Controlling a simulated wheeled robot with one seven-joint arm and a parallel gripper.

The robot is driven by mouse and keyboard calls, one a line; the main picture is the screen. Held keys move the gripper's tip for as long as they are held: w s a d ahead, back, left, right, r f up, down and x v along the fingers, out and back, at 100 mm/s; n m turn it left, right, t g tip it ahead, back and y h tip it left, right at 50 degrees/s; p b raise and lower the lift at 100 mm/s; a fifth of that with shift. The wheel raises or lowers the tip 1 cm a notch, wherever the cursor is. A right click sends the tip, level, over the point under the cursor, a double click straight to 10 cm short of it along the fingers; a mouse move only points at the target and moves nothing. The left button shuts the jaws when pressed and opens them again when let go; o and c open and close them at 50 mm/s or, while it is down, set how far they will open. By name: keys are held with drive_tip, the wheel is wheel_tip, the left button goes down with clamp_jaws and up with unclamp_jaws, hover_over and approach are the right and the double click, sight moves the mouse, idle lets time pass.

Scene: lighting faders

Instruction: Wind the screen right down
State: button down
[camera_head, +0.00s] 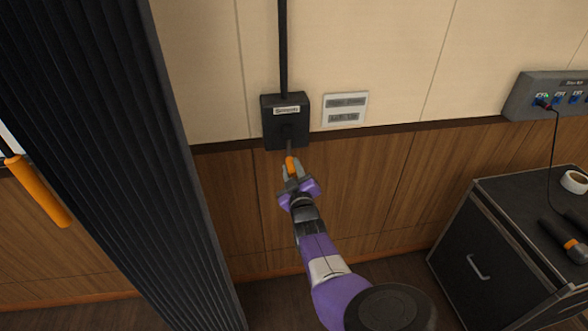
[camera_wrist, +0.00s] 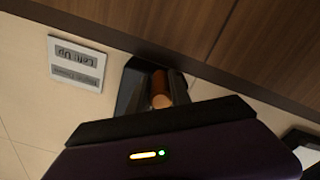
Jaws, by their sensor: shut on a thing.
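A black winch box (camera_head: 285,122) with a pale label is fixed to the wall, and a black pipe (camera_head: 283,45) runs up from it. A crank with an orange handle (camera_head: 290,165) hangs below the front of the box. My gripper (camera_head: 291,170) is shut on the orange handle, with the arm reaching up from below. In the wrist view the orange handle (camera_wrist: 160,90) lies between the fingers, with the dark box behind it. A small sign (camera_head: 345,110) to the right of the box also shows in the wrist view (camera_wrist: 76,64). The screen itself cannot be made out.
A dark curtain (camera_head: 135,150) hangs at the left, close to the box. A black case (camera_head: 500,250) with a microphone (camera_head: 566,241) and a tape roll (camera_head: 574,182) stands at the right. A grey socket panel (camera_head: 550,95) with a plugged cable is on the wall above.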

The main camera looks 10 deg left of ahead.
drive_tip(key=shift+s+a+r, duration=0.1)
drive_tip(key=shift+a+r, duration=0.05)
drive_tip(key=shift+a, duration=0.25)
drive_tip(key=c, duration=1.3)
unclamp_jaws()
drive_tip(key=shift+a, duration=0.1)
drive_tip(key=shift+o, duration=0.5)
drive_tip(key=shift+d, duration=0.2)
